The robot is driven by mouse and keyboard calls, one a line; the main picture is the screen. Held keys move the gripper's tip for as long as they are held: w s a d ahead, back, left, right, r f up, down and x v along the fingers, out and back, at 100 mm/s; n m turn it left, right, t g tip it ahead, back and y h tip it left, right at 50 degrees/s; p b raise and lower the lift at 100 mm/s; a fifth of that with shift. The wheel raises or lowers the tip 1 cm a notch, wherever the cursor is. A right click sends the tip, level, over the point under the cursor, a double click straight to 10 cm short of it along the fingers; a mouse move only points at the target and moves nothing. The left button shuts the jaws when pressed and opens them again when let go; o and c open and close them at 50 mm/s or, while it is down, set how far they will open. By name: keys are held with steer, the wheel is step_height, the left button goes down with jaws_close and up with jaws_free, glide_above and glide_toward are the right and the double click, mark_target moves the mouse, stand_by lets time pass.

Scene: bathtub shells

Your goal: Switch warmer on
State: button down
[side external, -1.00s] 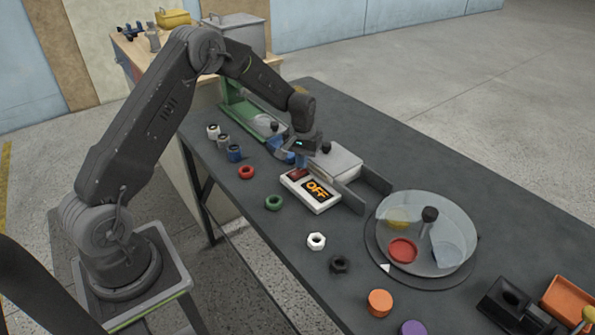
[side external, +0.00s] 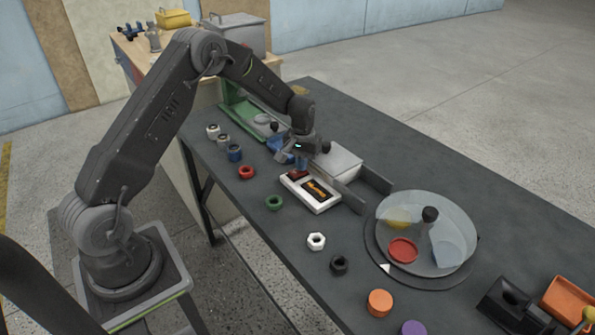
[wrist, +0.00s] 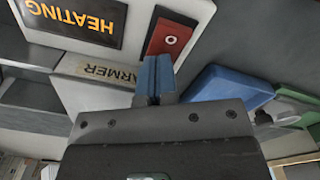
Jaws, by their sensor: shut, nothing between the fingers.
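The warmer's white control box (side external: 325,203) sits on the dark table in the side view, its display (side external: 317,189) lit with small orange letters. In the wrist view the display (wrist: 75,15) reads "HEATING" and a label ends in "ARMER". The red switch (wrist: 170,37), marked with a circle, is beside the display. It is partly hidden by my gripper in the side view. My gripper (wrist: 155,62) is shut and empty, its blue fingertips at the switch's edge; I cannot tell whether they touch it.
A grey lidded box (side external: 345,163) with a black knob stands just behind the control box. A round clear-covered dish (side external: 455,225) is to the right. Rings, nuts and small jars line the table's near edge. A green fixture (side external: 232,100) stands at the far left.

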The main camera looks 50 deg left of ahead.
steer(key=shift+r, duration=3.4)
steer(key=shift+r, duration=0.15)
steer(key=s+d+r+m+t, duration=0.1)
steer(key=s+d+r, duration=0.45)
steer(key=r, duration=0.25)
steer(key=s+d+r+m+t, duration=0.2)
steer(key=s+d+r, duration=0.3)
steer(key=r, duration=0.4)
steer(key=s+d+r+m+t, duration=0.1)
steer(key=s+d, duration=0.1)
steer(key=s, duration=0.7)
steer(key=s+d+r+m+t, duration=0.1)
steer(key=s+d+m, duration=0.1)
steer(key=s, duration=0.8)
steer(key=shift+d+t, duration=0.3)
steer(key=shift+d, duration=0.4)
